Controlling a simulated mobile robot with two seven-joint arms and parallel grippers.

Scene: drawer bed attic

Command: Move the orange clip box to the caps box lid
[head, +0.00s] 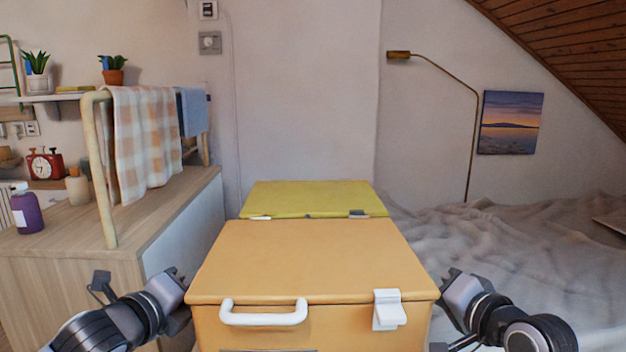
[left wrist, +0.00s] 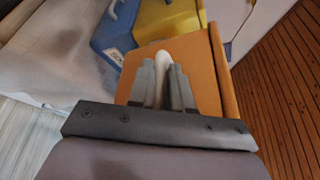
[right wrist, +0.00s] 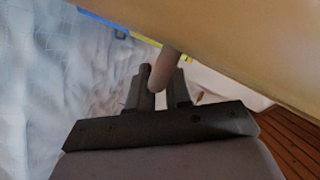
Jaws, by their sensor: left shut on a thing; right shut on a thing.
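The orange clip box (head: 300,258) is right in front of me in the head view, lid closed, with a white front handle (head: 262,318) and a white clip (head: 389,310). My left gripper (head: 180,287) is at its left side, shut on a pale side handle (left wrist: 162,62). My right gripper (head: 449,285) is at its right side, shut on the other side handle (right wrist: 165,66). A yellow-green lid (head: 310,198) lies just behind the orange box; I cannot tell whether it is the caps box lid. I cannot tell whether the orange box is lifted; its underside is hidden.
A wooden cabinet (head: 70,262) with a towel rail (head: 98,165) stands at the left. A bed with a rumpled grey blanket (head: 500,240) is at the right. A blue box (left wrist: 115,30) with a label and a yellow part (left wrist: 165,20) show beyond the orange box in the left wrist view.

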